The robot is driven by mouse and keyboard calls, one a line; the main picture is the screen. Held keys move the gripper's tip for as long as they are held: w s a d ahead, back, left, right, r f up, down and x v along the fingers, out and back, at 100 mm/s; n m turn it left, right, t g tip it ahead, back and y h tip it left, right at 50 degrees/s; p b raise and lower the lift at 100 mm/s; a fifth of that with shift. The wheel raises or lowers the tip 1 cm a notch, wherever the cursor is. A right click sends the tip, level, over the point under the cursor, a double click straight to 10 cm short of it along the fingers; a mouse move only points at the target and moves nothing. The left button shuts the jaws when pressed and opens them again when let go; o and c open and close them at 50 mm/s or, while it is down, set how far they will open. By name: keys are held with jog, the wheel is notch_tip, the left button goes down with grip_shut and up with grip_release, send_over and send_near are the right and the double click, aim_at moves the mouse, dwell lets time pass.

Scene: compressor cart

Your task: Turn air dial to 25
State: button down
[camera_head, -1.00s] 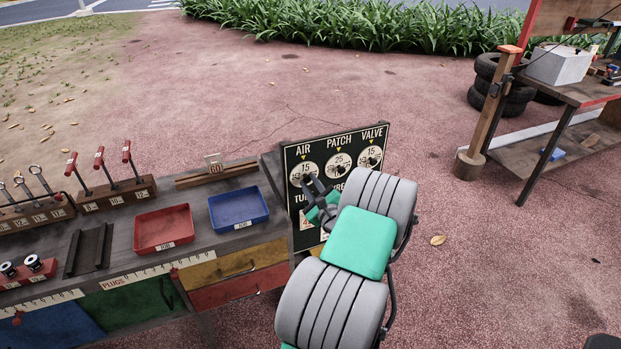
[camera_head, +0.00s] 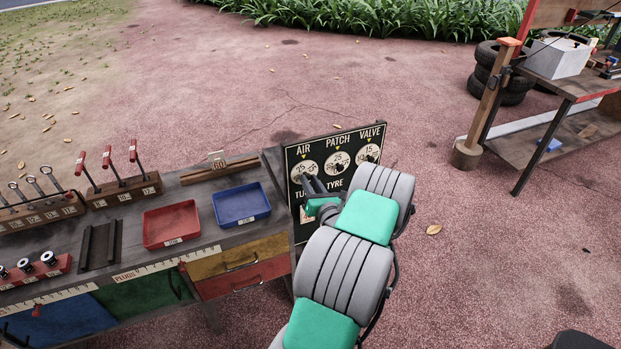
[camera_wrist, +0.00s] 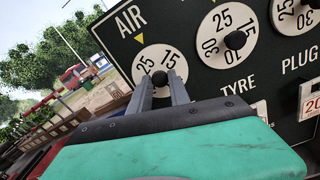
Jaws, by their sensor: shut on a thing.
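The air dial (camera_head: 304,165) is the leftmost white dial on the black panel (camera_head: 290,158), under the word AIR. In the wrist view the air dial (camera_wrist: 158,60) shows 25 and 15 near its top. The yellow marker (camera_wrist: 140,38) points between them, closer to the 25. My gripper (camera_wrist: 160,84) has its two fingers on either side of the dark knob (camera_wrist: 159,77) at the dial's centre, shut on it. In the head view my gripper (camera_head: 309,181) reaches the panel from the lower right, and its fingers hide the lower part of the dial.
The patch dial (camera_head: 337,163) shows 25 on top and the valve dial (camera_head: 369,152) shows 15. Left of the panel, a bench holds a red tray (camera_head: 171,224) and a blue tray (camera_head: 240,204). A wooden table (camera_head: 545,90) stands right.

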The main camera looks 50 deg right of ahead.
jog(key=m+p, duration=0.2)
jog(key=m, duration=0.3)
jog(key=shift+f+m, duration=0.1)
jog(key=shift+m, duration=0.2)
dwell(0.4)
jog(key=c, duration=1.2)
grip_release()
jog(key=shift+s, duration=0.1)
jog(key=b+v, duration=0.5)
jog(key=v, duration=0.2)
jog(key=shift+s+a, duration=0.2)
jog(key=shift+s, duration=0.15)
